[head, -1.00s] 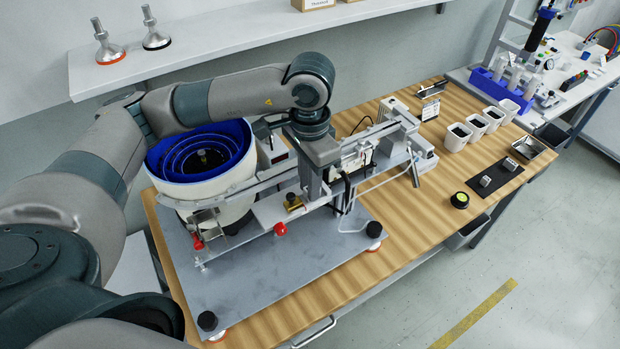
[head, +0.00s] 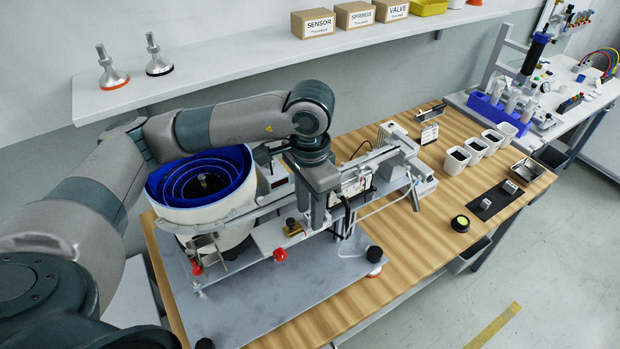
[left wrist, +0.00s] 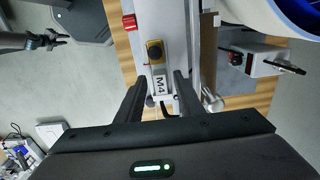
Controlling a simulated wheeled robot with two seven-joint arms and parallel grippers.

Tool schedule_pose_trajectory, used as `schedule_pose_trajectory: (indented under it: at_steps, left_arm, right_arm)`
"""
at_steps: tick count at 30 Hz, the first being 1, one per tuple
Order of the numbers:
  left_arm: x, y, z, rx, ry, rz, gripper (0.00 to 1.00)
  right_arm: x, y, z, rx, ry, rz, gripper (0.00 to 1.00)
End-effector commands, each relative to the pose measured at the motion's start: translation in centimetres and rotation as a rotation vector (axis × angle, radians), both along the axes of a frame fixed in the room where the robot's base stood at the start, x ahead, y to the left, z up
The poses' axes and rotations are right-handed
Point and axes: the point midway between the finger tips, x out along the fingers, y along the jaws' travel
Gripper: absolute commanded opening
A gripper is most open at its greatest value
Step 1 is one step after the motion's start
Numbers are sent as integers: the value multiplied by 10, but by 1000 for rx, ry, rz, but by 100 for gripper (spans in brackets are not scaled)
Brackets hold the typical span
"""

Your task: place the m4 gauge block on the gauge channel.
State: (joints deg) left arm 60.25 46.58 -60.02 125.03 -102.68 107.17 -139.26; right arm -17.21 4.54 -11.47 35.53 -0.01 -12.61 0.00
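The M4 gauge block (left wrist: 158,86), pale with a black "M4" label, lies on or just above the light grey gauge channel (left wrist: 147,70) in the left wrist view. Whether it is fully seated I cannot tell. My left gripper (left wrist: 161,80) has its dark fingers on either side of the block, with narrow gaps showing. My right gripper (left wrist: 60,40) shows small in the left wrist view, away from the channel, fingers apart.
The white feeder bowl (head: 200,208) with blue inside stands left of the gripper. A red knob (head: 280,255) is at the channel's front. White cups (head: 456,160), a black mat (head: 490,207) and a metal tray (head: 527,170) sit right. The wooden table (head: 400,245) is clear in front.

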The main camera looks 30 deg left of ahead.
Motion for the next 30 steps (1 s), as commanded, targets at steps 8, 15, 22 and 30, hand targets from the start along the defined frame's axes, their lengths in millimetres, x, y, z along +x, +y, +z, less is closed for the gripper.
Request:
schedule_pose_trajectory:
  at_steps: [8,15,22,30]
  left_arm:
    - [1,-1,30,-2,-5,-1,34]
    - [1,0,71,0,-7,0,34]
    - [1,0,100,0,-4,0,34]
    - [0,0,117,-1,-1,1,34]
  right_arm:
    - [0,-1,-17,-1,1,0,31]
    - [0,-1,-34,-1,1,0,31]
    - [0,-1,-40,-1,0,0,31]
    - [0,-1,-43,-1,0,0,31]
